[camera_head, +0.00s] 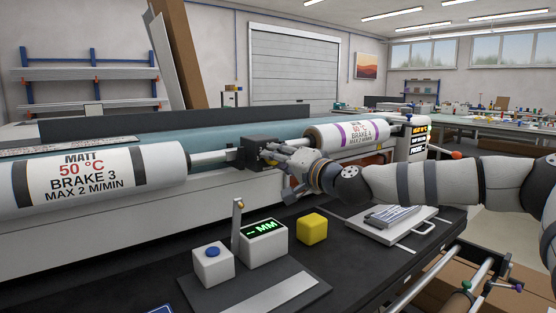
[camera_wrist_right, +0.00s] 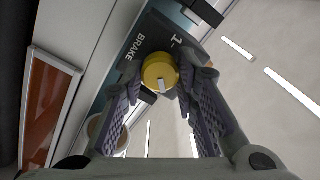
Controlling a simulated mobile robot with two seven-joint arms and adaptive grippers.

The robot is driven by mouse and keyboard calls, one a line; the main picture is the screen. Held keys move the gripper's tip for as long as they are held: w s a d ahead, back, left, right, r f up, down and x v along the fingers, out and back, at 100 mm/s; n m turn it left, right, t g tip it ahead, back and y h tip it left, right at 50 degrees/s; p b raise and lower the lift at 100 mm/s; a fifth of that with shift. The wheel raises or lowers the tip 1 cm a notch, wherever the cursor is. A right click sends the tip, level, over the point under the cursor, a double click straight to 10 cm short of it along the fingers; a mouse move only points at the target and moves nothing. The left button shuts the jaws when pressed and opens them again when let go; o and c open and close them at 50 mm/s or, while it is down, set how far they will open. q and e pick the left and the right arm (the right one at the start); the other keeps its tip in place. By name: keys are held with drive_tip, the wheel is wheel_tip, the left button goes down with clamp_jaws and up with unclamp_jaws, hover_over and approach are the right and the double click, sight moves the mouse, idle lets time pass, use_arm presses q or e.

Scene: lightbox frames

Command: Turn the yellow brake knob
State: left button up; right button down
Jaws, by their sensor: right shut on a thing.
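The yellow brake knob (camera_wrist_right: 160,72) shows in the right wrist view, round with a pale pointer mark on its face. It sits on a dark block (camera_wrist_right: 150,38) lettered "BRAKE" and "1". My right gripper (camera_wrist_right: 160,84) has its two ridged fingers on either side of the knob, shut on it. In the head view, my right gripper (camera_head: 275,155) reaches in from the right to the black brake block (camera_head: 257,152) on the shaft between the two rolls, and hides the knob there. My left gripper is not in view.
A white roll marked "MATT 50 °C BRAKE 3" (camera_head: 90,178) lies left of the block, and a purple-striped roll (camera_head: 348,134) lies right. Below stand a blue-button box (camera_head: 212,265), a green "MM" display (camera_head: 264,240), a yellow cube (camera_head: 312,229) and a grey-white case (camera_head: 391,223).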

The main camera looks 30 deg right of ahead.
drive_tip(key=shift+a, duration=0.1)
drive_tip(key=c, duration=1.2)
unclamp_jaws()
drive_tip(key=shift+w, duration=0.1)
drive_tip(key=shift+c, duration=0.2)
drive_tip(key=s, duration=1.2)
drive_tip(key=shift+d, duration=0.45)
